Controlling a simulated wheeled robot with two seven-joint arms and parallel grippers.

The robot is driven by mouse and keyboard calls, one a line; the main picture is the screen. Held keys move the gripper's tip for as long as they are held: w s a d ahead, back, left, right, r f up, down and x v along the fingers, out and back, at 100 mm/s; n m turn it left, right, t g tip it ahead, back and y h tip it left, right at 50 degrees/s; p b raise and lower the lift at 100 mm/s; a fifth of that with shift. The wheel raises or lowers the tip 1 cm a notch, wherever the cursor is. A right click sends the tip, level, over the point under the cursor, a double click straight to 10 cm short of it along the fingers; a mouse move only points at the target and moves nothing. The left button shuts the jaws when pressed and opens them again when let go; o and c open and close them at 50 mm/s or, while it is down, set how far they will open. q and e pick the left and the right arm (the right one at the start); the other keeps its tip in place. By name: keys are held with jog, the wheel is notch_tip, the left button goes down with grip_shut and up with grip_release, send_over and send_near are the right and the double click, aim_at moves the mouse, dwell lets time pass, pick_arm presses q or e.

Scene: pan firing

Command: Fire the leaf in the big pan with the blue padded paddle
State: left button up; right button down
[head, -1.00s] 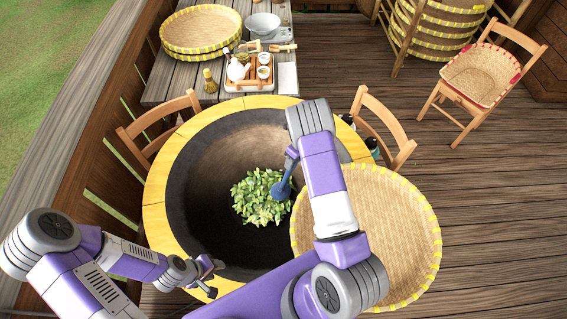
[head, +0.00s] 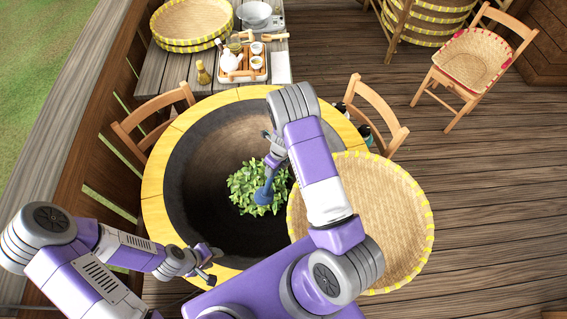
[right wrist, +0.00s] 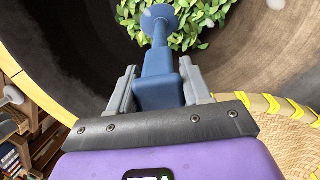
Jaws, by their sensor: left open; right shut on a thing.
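The big pan (head: 200,200) is a dark round bowl with a yellow rim. A heap of green leaf (head: 246,186) lies in it, right of the pan's middle. My right gripper (right wrist: 158,88) is shut on the handle of the blue paddle (right wrist: 158,62). The paddle's round padded head (head: 264,195) is at the leaf in the head view; the right wrist view shows it over the edge of the heap. Whether it presses on the leaf I cannot tell. My left gripper (head: 212,265) is open and empty over the pan's near rim, apart from the leaf.
A wide woven basket tray (head: 395,215) overlaps the pan's right side. Wooden chairs (head: 375,115) stand beside the pan. A table behind holds stacked trays (head: 190,22), a tea tray (head: 242,68) and a white bowl (head: 256,14). A chair with a basket (head: 470,55) stands far right.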

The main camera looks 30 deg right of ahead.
jog(key=w+a+r+p, duration=0.1)
jog(key=w+a+p, duration=0.1)
jog(key=a, duration=0.4)
notch_tip(320, 180, up, 21)
jog(key=shift+s+f, duration=0.15)
jog(key=shift+s, duration=0.05)
dwell(0.6)
dwell(0.5)
jog(key=c, duration=1.1)
grip_release()
grip_shut()
